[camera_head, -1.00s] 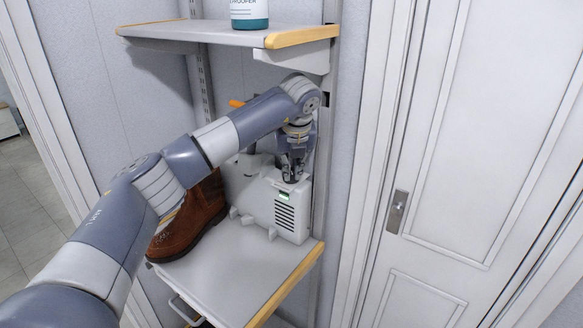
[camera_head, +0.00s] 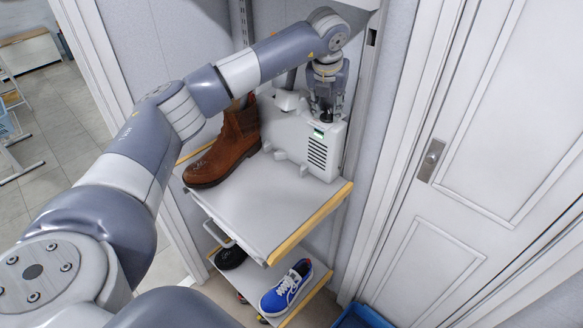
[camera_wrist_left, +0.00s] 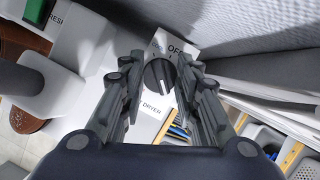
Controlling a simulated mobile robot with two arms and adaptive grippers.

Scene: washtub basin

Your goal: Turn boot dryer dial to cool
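The boot dryer (camera_head: 290,135) is a white box with a vented end and a small green display, standing on the middle shelf. Its black round dial (camera_wrist_left: 159,76) shows in the left wrist view on a white panel, with "OFF" lettered beside it and another label partly hidden by a finger. A pale mark shows on the dial; its exact setting is unclear. My left gripper (camera_head: 326,112) is above the dryer's top, pointing down. In the wrist view its fingers are apart, one on each side of the dial; contact is unclear. My right gripper is out of view.
A brown boot (camera_head: 228,150) stands on the shelf (camera_head: 262,207) left of the dryer. A blue shoe (camera_head: 287,287) and a black shoe (camera_head: 231,257) are on the shelf below. A wall upright rises close behind the dryer, and a white door (camera_head: 480,150) is at right.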

